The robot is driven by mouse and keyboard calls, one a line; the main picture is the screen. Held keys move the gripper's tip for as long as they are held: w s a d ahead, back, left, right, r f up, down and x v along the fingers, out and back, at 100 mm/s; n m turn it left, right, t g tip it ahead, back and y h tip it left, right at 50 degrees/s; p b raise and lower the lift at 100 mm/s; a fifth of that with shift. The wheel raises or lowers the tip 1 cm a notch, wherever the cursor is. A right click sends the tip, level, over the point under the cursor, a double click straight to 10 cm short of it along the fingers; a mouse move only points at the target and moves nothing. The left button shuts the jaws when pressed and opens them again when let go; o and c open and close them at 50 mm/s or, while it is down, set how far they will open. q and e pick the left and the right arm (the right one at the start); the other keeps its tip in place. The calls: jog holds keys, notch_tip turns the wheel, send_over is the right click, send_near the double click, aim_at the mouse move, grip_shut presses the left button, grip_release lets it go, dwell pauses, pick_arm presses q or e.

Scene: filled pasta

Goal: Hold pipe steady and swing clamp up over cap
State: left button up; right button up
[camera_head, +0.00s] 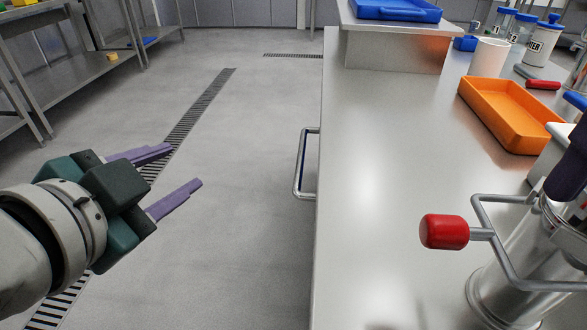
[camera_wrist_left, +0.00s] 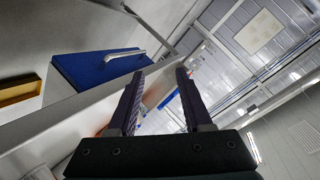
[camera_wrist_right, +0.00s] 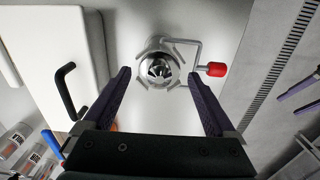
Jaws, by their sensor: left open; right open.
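An upright metal pipe (camera_head: 505,285) stands on the steel counter at the lower right. A wire clamp (camera_head: 497,245) with a red knob (camera_head: 444,232) sticks out from its upper part to the left. In the right wrist view the pipe's round top (camera_wrist_right: 160,68) lies between my fingers, with the red knob (camera_wrist_right: 216,69) to its right; I cannot tell the cap apart there. My right gripper (camera_wrist_right: 158,77) is open above the pipe, mostly out of the head view. My left gripper (camera_head: 183,167) is open and empty over the floor, left of the counter and away from the pipe.
An orange tray (camera_head: 508,117) lies on the counter behind the pipe, with a white cup (camera_head: 488,58) and labelled containers (camera_head: 542,42) beyond. A blue tray (camera_head: 396,10) sits on a raised shelf. A handle (camera_head: 304,165) juts from the counter's left side. The counter left of the pipe is clear.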

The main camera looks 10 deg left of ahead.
aim_at(552, 262)
pick_arm(q)
jog(key=w+d+r+m+t+h, duration=0.1)
jog(key=w+d+r+m+h, duration=0.1)
jog(key=d+r+m+h, duration=0.45)
jog(key=w+d+r+m+t+h, duration=0.15)
jog(key=d+m+h, duration=0.3)
jog(key=m, duration=0.55)
pick_arm(e)
jog(key=shift+f, duration=0.3)
pick_arm(q)
jog(key=s+d+f+m+g+h, duration=0.1)
jog(key=s+f+m+g+h, duration=0.1)
jog(key=s+m+g, duration=0.3)
jog(key=s+d+f+m+g+h, duration=0.1)
jog(key=s+f+m+g+h, duration=0.2)
jog(key=m+g, duration=0.7)
jog(key=shift+s+f+m+h, duration=0.15)
jog(key=shift+s+m+h, duration=0.65)
jog(key=shift+s, duration=0.2)
pick_arm(e)
notch_tip(552, 262, down, 9)
jog(key=shift+f, duration=0.2)
grip_shut()
